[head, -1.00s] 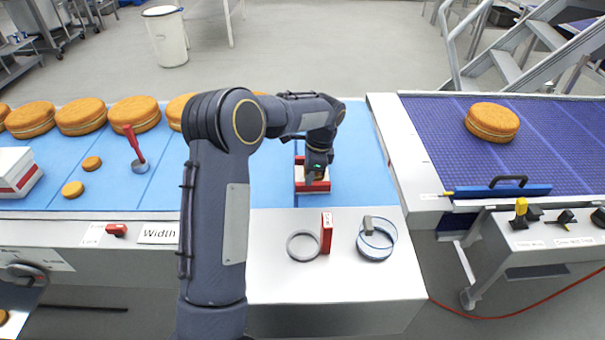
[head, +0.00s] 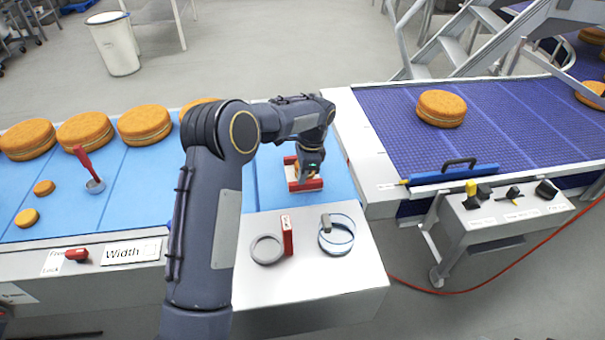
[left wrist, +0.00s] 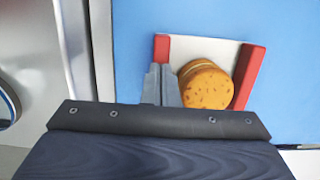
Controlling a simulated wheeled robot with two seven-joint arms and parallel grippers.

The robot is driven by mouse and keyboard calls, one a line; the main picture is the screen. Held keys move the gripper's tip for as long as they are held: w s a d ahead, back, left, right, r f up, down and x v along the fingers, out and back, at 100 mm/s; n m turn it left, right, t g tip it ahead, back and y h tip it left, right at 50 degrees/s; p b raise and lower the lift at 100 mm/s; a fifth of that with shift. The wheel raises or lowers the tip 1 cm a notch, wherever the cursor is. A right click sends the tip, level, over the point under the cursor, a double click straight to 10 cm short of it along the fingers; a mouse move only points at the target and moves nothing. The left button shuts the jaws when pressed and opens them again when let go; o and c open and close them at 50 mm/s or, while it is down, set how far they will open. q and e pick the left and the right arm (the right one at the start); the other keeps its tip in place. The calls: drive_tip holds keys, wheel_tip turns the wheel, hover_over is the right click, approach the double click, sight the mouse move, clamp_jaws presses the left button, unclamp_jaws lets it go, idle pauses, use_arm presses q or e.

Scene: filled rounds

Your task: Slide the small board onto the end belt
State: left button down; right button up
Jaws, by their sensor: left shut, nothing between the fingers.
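The small board (head: 305,186), white with red side rails, lies on the light blue belt (head: 270,180) near its right end. In the left wrist view the board (left wrist: 205,44) carries small golden rounds (left wrist: 204,84) that lean or stack between its rails. My left gripper (head: 315,170) is over the board. Its fingers (left wrist: 161,86) are shut and empty, beside the rounds near the left rail; I cannot tell whether they touch the board. The purple mesh belt (head: 390,115) lies to the right, past a pale metal strip. My right gripper is out of view.
A large filled round (head: 441,108) sits on the purple belt, with a blue bar (head: 455,174) with a black handle at its front edge. A ring (head: 266,249), a red block (head: 287,236) and a clear round dish (head: 336,238) stand on the metal ledge in front.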

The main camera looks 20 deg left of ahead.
use_arm(q)
drive_tip(key=shift+a+r, duration=0.15)
drive_tip(key=shift+r, duration=0.4)
drive_tip(key=r, duration=0.4)
drive_tip(key=d+r, duration=0.1)
drive_tip(key=shift+w+d+r+b, duration=0.1)
drive_tip(key=shift+w+r+b, duration=0.2)
drive_tip(key=shift+r+b, duration=0.1)
drive_tip(key=s+a+r+n+t+h, duration=0.1)
drive_tip(key=s+r+n+h, duration=0.15)
drive_tip(key=s+r, duration=0.45)
drive_tip(key=s+a+r+n+t+h, duration=0.15)
drive_tip(key=s+r+n, duration=0.25)
drive_tip(key=s, duration=0.6)
drive_tip(key=s+d+f+n+t, duration=0.2)
drive_tip(key=s+d+n, duration=0.1)
drive_tip(key=s, duration=0.6)
drive_tip(key=s+d+f+n+t+h, duration=0.1)
drive_tip(key=s+d+f+n+t, duration=0.1)
drive_tip(key=s, duration=0.7)
drive_tip(key=shift+s+d+f+n, duration=0.4)
drive_tip(key=shift+f+n, duration=0.3)
drive_tip(key=shift+n, duration=0.35)
